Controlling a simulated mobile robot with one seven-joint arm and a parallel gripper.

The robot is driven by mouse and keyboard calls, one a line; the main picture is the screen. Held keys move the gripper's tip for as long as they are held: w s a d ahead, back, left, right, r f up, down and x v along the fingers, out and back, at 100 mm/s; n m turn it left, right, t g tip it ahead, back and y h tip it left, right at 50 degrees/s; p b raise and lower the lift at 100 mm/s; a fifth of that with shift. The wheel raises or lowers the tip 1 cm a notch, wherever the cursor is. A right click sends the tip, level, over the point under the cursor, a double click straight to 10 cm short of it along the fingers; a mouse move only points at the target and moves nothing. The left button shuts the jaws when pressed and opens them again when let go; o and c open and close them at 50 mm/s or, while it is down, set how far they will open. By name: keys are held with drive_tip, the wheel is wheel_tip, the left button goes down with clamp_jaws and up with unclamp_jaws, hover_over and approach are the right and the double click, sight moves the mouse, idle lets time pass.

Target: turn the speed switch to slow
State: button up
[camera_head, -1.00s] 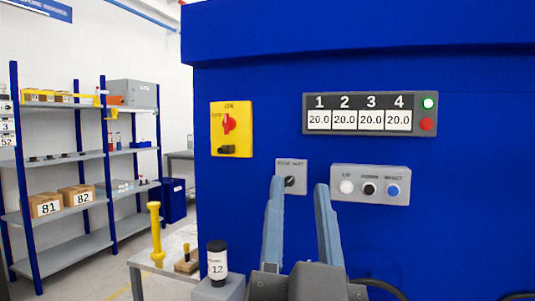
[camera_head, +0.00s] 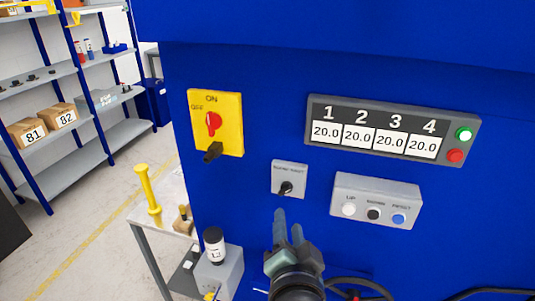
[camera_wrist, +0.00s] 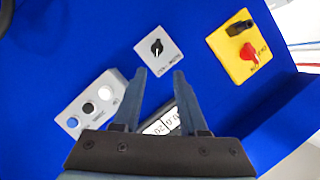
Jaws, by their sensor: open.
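The speed switch (camera_head: 289,179) is a black knob on a small grey plate on the blue machine face, between the yellow switch plate and the button box. It also shows in the wrist view (camera_wrist: 157,48), upside down, beyond the fingertips. The lettering on its plate is too small to read surely. My gripper (camera_head: 288,215) is just below the switch in the head view, fingers pointing up toward it. In the wrist view my gripper (camera_wrist: 160,72) is open and empty, with the knob ahead of the gap between the fingers and apart from them.
A yellow plate with a red rotary switch (camera_head: 215,122) is at left. A display (camera_head: 391,129) reading 20.0 in several fields is at upper right. A grey button box (camera_head: 376,199) sits right of the switch. A black-capped bottle (camera_head: 214,244) and side table are lower left.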

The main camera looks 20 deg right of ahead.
sight(285, 192)
drive_tip(key=shift+g, duration=0.3)
drive_tip(key=p+x, duration=0.4)
drive_tip(key=x, duration=0.9)
drive_tip(key=shift+w+f, duration=0.1)
drive_tip(key=shift+w, duration=0.05)
drive_tip(key=shift+c, duration=0.4)
clamp_jaws()
